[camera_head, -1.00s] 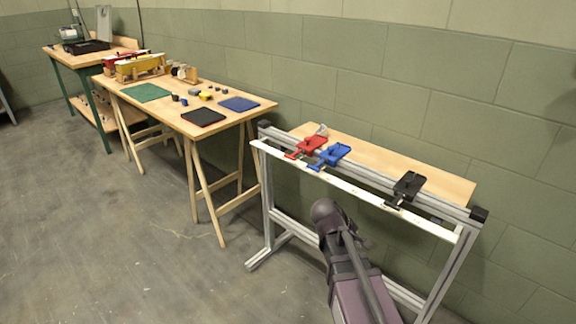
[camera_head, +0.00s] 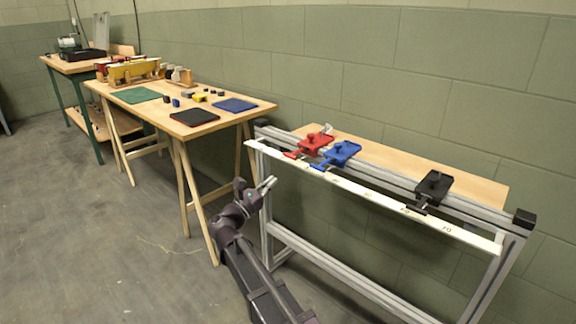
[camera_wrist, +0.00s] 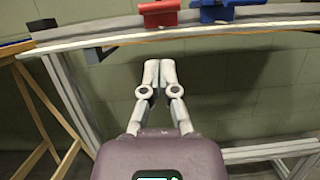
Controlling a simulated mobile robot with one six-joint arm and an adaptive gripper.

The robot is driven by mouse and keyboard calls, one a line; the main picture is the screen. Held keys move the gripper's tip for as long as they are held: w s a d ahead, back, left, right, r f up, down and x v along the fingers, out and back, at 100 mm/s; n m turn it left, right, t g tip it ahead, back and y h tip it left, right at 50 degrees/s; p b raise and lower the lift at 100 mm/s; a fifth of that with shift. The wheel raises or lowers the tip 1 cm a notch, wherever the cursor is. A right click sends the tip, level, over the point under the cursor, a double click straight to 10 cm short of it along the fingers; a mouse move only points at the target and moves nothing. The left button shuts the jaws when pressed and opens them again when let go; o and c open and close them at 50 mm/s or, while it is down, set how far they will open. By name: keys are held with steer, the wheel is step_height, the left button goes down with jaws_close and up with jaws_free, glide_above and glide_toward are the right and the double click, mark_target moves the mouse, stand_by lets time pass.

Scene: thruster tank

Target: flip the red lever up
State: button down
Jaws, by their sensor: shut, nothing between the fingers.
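The red lever (camera_head: 311,142) is mounted on the rail at the left end of the metal frame, its handle pointing toward the front strip. In the wrist view the red lever (camera_wrist: 159,12) shows at the top edge, cut off by the frame. My gripper (camera_head: 270,183) is in front of the frame's left end, below and to the left of the red lever and apart from it. In the wrist view my gripper (camera_wrist: 160,68) has its fingertips together with nothing between them, under the rail.
A blue lever (camera_head: 340,154) sits just right of the red one, and a black lever (camera_head: 433,187) farther right. A white strip (camera_head: 370,193) runs along the front of the metal frame. A wooden table (camera_head: 262,108) with mats and small parts stands to the left.

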mark_target(286, 159)
steer(key=shift+w+a+r+n+t, duration=0.15)
steer(key=shift+a+n, duration=0.1)
steer(key=shift+a, duration=0.25)
steer(key=shift+s+a+r+n+t, duration=0.15)
steer(key=shift+a+n, duration=0.1)
steer(key=shift+a, duration=0.25)
steer(key=shift+w, duration=0.15)
steer(key=shift+p+x, duration=1.8)
steer(key=shift+x, duration=3.2)
steer(key=shift+d+r+p, duration=0.1)
steer(key=shift+d+p, duration=0.1)
steer(key=shift+p, duration=0.15)
